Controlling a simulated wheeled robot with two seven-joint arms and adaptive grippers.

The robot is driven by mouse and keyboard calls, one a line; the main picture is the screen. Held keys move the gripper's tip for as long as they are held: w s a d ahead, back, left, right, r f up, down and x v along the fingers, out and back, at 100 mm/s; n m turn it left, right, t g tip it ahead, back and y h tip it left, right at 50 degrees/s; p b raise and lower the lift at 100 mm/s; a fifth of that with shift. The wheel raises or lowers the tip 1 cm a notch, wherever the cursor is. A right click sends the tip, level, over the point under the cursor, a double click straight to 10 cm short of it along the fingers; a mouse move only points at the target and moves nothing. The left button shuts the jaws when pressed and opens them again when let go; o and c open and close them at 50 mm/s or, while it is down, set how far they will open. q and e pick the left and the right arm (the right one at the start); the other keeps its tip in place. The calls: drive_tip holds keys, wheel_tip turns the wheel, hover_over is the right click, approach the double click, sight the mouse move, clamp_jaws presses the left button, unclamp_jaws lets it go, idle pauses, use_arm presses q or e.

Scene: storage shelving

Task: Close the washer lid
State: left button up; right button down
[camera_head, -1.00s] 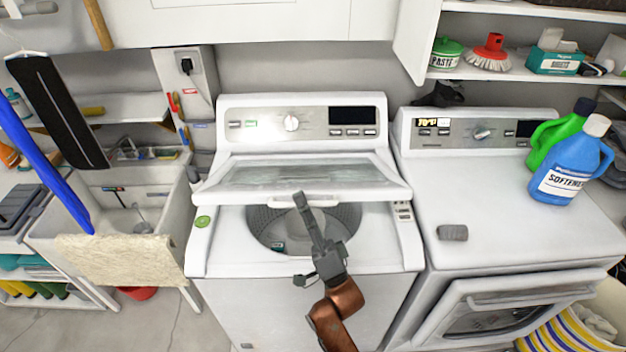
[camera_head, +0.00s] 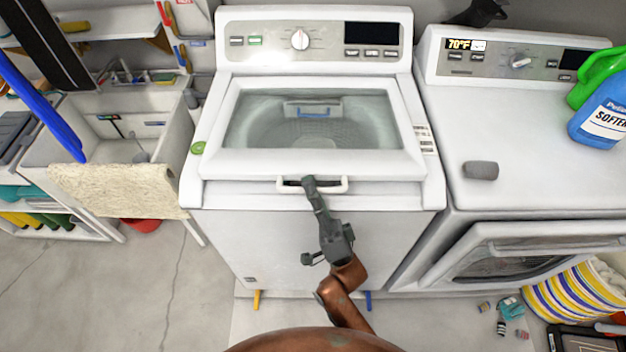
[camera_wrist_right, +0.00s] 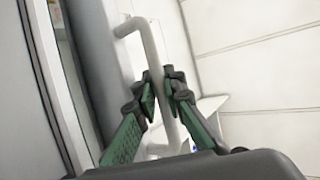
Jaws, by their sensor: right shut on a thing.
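The washer lid (camera_head: 240,164), a white frame around a clear window, lies down over the top opening of the washer (camera_head: 225,235). Its front edge looks level with the washer top; whether a small gap remains cannot be told. The lid's white bar handle (camera_head: 335,187) is at its front edge. My right gripper (camera_head: 309,184) is shut on this handle, left of its right end. In the right wrist view, the gripper's fingers (camera_wrist_right: 163,92) close around the handle bar (camera_wrist_right: 147,45). My left gripper is not in view.
A dryer (camera_head: 530,185) stands at the right with a grey cylinder (camera_head: 481,170) and a blue softener bottle (camera_head: 603,115) on top. A sink (camera_head: 110,140) with a hanging towel (camera_head: 120,190) stands at the left. The floor in front is mostly clear.

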drive_tip(key=shift+s+f, duration=0.1)
idle(0.3)
drive_tip(key=c, duration=2.3)
unclamp_jaws()
drive_tip(key=shift+o, duration=0.2)
drive_tip(key=v, duration=1.2)
